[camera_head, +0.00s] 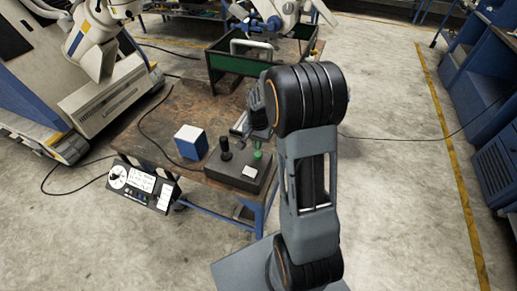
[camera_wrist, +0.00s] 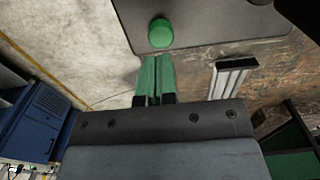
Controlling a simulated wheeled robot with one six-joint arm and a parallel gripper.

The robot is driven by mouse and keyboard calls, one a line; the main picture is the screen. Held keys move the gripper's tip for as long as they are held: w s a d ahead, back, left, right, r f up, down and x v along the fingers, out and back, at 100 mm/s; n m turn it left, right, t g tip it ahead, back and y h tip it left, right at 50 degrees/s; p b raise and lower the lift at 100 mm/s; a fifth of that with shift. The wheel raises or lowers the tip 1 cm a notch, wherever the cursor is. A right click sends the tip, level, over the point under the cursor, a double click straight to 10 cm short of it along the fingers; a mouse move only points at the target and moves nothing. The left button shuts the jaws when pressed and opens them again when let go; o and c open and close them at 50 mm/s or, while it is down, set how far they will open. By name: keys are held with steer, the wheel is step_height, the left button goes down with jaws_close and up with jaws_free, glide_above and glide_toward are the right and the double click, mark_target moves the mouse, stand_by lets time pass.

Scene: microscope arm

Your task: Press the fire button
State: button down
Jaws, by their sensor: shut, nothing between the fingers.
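A dark control box (camera_head: 235,172) sits at the near edge of the worktable, with a black joystick (camera_head: 225,150) and a white label (camera_head: 249,172). A round green button (camera_wrist: 161,33) stands on the box in the wrist view; green also shows there in the head view, where button and fingertips are hard to tell apart. No lettering on the button can be read. My gripper (camera_wrist: 155,60) has its green fingers shut together and empty. In the wrist view the tips lie just below the button, with a small gap in the picture; the height between them cannot be told.
A blue and white cube (camera_head: 191,141) stands left of the box. A green-walled tray (camera_head: 232,65) is at the back of the table (camera_head: 180,105). A panel with a dial (camera_head: 143,187) hangs at the front left. A grey metal piece (camera_wrist: 231,77) lies near my fingers.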

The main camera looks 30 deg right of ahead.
mark_target(259, 155)
steer(key=shift+f+p, duration=0.35)
steer(key=shift+f, duration=1.7)
steer(key=shift+f+b, duration=0.8)
steer(key=shift+s+f+b, duration=0.15)
steer(key=shift+f+b, duration=0.1)
steer(key=shift+b, duration=0.05)
steer(key=shift+s, duration=0.15)
steer(key=shift+f, duration=0.1)
step_height(259, 155, up, 15)
steer(key=p, duration=0.2)
steer(key=shift+w, duration=0.35)
